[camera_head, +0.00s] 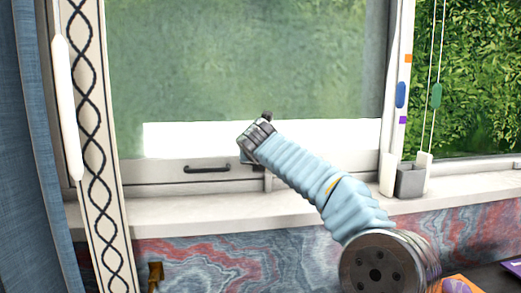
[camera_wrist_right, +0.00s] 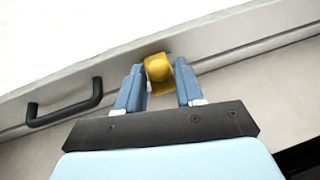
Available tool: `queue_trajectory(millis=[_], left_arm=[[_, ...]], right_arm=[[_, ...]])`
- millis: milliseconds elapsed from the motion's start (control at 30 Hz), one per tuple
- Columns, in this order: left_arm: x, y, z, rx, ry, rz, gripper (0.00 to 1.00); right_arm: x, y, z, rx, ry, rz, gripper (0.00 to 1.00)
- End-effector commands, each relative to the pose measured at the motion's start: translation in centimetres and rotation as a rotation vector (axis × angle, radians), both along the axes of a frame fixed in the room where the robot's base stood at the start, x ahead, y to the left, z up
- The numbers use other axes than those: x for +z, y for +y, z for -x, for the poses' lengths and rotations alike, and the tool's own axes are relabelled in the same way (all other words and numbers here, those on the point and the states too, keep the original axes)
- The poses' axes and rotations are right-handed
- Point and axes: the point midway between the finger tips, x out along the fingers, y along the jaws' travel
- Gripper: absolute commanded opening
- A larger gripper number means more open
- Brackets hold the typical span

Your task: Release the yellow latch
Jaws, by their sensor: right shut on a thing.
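The yellow latch (camera_wrist_right: 158,70) is a small rounded yellow piece on the pale lower frame of the window. It shows in the right wrist view, right of a black handle (camera_wrist_right: 64,103). My right gripper (camera_wrist_right: 160,80) has its two blue fingers on either side of the latch and is shut on it. In the head view my right gripper (camera_head: 249,162) is at the window's bottom rail, and my wrist hides the latch there. My left gripper is not in view.
The black handle (camera_head: 207,169) is left of my right gripper on the window rail. A pale sill (camera_head: 190,215) runs below. A grey box (camera_head: 410,180) stands on the sill at the right. A blue curtain (camera_head: 30,150) hangs at the far left.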

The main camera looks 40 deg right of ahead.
Motion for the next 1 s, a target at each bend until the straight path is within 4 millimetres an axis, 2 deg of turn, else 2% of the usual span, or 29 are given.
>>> queue_trajectory(millis=[333, 800, 833, 900, 1000], left_arm=[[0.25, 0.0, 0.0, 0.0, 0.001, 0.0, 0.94], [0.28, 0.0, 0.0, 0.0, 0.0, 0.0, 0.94], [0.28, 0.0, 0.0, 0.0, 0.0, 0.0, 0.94], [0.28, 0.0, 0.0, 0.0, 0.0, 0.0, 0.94], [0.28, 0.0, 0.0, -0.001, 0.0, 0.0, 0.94]], right_arm=[[0.57, -0.05, -0.45, 0.004, 0.101, -0.06, 0.06], [0.68, -0.13, -0.44, 0.003, 0.116, -0.067, 0.06], [0.69, -0.12, -0.43, 0.003, 0.116, -0.066, 0.38], [0.69, -0.12, -0.43, 0.002, 0.116, -0.066, 0.49], [0.68, -0.15, -0.42, 0.002, 0.116, -0.066, 0.49]])
